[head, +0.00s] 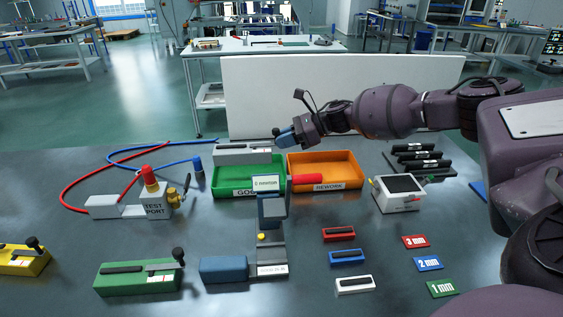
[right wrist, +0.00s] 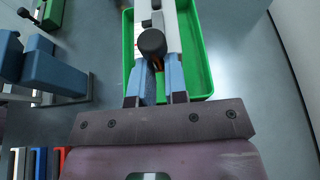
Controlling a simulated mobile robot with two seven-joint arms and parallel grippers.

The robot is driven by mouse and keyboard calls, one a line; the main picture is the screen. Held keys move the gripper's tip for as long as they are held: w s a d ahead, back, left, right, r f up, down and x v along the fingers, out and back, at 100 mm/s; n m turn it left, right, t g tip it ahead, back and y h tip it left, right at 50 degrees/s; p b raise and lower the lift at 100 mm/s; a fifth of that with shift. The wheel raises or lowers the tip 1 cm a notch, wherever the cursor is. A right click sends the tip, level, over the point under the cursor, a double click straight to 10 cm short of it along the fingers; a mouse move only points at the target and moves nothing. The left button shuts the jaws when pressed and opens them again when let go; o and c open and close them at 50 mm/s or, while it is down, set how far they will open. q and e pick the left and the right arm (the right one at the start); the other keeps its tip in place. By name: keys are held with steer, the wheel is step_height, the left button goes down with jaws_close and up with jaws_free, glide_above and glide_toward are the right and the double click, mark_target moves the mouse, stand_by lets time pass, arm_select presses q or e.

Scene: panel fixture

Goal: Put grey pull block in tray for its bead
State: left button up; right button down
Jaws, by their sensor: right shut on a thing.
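The grey pull block (head: 240,155) is at the back part of the green tray (head: 225,187), which is labelled GOOD. I cannot tell whether it touches the tray. My right gripper (head: 287,138) is shut on the block's black knob end. In the right wrist view the blue fingers (right wrist: 160,80) close around the black knob (right wrist: 152,43), with the pale block (right wrist: 172,25) over the green tray (right wrist: 203,75). No bead on the grey block can be made out. The orange tray (head: 345,182), labelled REWORK, stands beside the green one. My left gripper is not in view.
A blue-grey stand (head: 271,235) with a small sign is in front of the trays. A green pull block (head: 140,277) and a yellow one (head: 22,260) lie front left. A test port (head: 155,200) with hoses stands left. A screen device (head: 399,193) stands right.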

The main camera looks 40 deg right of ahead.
mark_target(284, 166)
step_height(284, 166, down, 6)
steer(key=shift+b, duration=0.55)
steer(key=shift+f, duration=0.5)
steer(key=shift+r, duration=0.1)
steer(key=c, duration=1.3)
jaws_free()
steer(key=shift+o, duration=0.8)
